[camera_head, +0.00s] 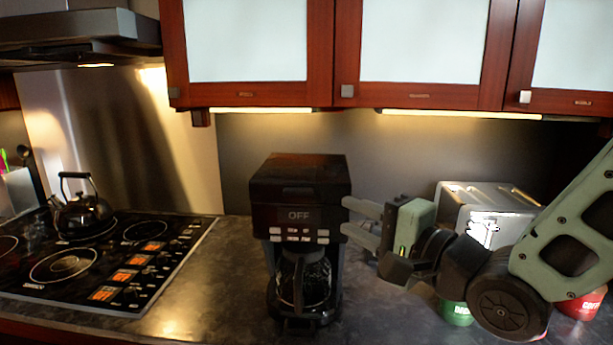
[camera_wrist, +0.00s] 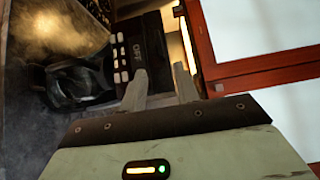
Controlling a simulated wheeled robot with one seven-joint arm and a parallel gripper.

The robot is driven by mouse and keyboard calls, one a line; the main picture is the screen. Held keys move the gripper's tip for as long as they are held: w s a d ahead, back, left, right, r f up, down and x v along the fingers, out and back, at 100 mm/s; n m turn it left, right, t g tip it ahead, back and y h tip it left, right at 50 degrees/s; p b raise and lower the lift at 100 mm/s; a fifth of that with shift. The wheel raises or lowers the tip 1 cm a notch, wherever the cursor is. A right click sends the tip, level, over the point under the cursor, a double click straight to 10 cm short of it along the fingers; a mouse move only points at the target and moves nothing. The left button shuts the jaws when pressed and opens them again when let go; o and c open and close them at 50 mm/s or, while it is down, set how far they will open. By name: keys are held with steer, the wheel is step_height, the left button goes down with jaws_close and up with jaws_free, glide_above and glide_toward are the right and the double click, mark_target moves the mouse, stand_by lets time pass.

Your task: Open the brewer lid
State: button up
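The black coffee brewer (camera_head: 298,240) stands on the counter, with an "OFF" display, light buttons and a glass carafe below. Its lid (camera_head: 302,168) is on top and looks closed. My gripper (camera_head: 346,217) is at the brewer's right side, at about the height of the display; I cannot tell whether it touches. Its two fingers are apart with nothing seen between them. In the wrist view the brewer (camera_wrist: 138,48) appears turned sideways, beyond my open fingers (camera_wrist: 160,82).
A silver toaster (camera_head: 480,205) stands behind my arm, with a green can (camera_head: 455,313) and a red can (camera_head: 582,304) partly hidden by it. A stove (camera_head: 95,260) with a kettle (camera_head: 82,212) is at left. Wall cabinets (camera_head: 420,50) hang above the brewer.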

mark_target(301, 194)
steer(key=shift+a+r+p, duration=0.15)
steer(key=shift+r+p, duration=0.05)
steer(key=shift+p, duration=0.85)
steer(key=p+x, duration=0.1)
steer(key=x, duration=0.3)
steer(key=p+x, duration=0.1)
steer(key=x, duration=0.2)
steer(key=p+x, duration=0.1)
steer(key=x, duration=0.3)
steer(key=shift+w+a+f, duration=0.1)
steer(key=shift+w+f, duration=0.2)
steer(key=shift+f, duration=0.05)
jaws_close()
